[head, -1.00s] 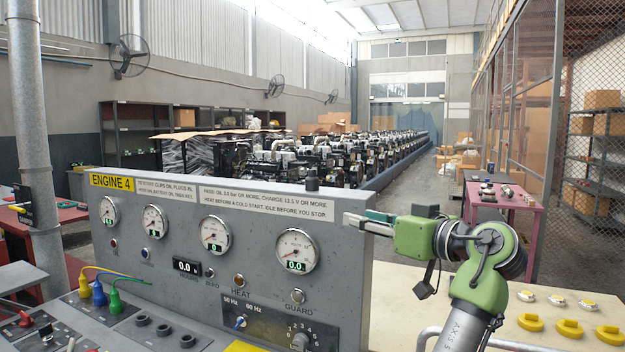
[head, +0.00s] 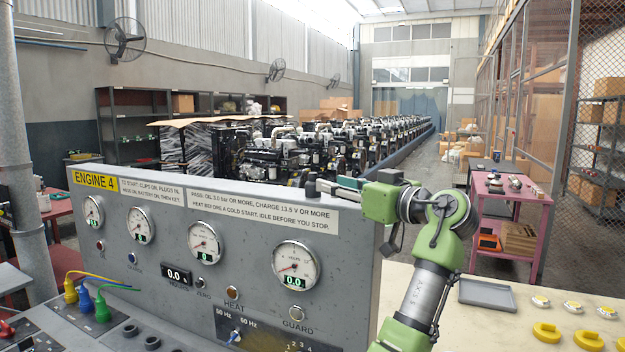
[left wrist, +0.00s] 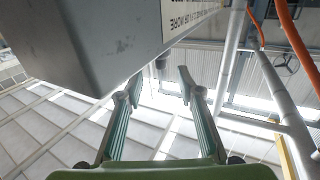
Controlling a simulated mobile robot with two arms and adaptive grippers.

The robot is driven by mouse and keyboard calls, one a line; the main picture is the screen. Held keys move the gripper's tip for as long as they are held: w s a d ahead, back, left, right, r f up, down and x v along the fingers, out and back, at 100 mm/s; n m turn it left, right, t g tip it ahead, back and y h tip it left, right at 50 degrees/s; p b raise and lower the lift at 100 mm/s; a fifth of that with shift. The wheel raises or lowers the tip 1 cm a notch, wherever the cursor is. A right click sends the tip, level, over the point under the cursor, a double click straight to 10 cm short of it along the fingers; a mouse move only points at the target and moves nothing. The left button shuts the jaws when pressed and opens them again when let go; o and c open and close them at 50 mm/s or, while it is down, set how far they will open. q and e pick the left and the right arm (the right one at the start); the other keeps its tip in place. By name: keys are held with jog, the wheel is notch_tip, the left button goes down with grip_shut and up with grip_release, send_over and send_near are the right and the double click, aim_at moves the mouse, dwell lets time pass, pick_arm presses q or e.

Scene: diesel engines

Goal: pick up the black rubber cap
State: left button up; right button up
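The black rubber cap (head: 311,185) stands on the top edge of the grey engine panel (head: 345,245), near its right end. My left gripper (head: 333,187) reaches in from the right with its fingers level with the cap, tips very close to it. In the left wrist view the left gripper (left wrist: 160,82) is open with nothing between its pads. A small dark shape, apparently the cap (left wrist: 161,63), shows just beyond the fingertips by the panel edge. I cannot tell whether a fingertip touches it. My right gripper is out of view.
A cream table at right holds a grey tray (head: 487,294) and yellow caps (head: 547,332). A pink table (head: 510,208) and engine rows stand behind. Space above the panel is free.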

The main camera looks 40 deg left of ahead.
aim_at(316, 178)
pick_arm(q)
jog(key=shift+w+a+f, duration=0.1)
jog(key=shift+w+a, duration=0.1)
jog(key=shift+a, duration=0.2)
jog(key=shift+a+r+p, duration=0.35)
jog(key=shift+a+p, duration=0.2)
jog(key=shift+p, duration=0.25)
jog(key=a+p, duration=0.2)
jog(key=a, duration=0.1)
jog(key=shift+w+a, duration=0.15)
jog(key=shift+a, duration=0.1)
jog(key=shift+a+f, duration=0.15)
jog(key=shift+a, duration=0.15)
jog(key=shift+f, duration=0.1)
jog(key=shift+d, duration=0.2)
jog(key=c, duration=0.7)
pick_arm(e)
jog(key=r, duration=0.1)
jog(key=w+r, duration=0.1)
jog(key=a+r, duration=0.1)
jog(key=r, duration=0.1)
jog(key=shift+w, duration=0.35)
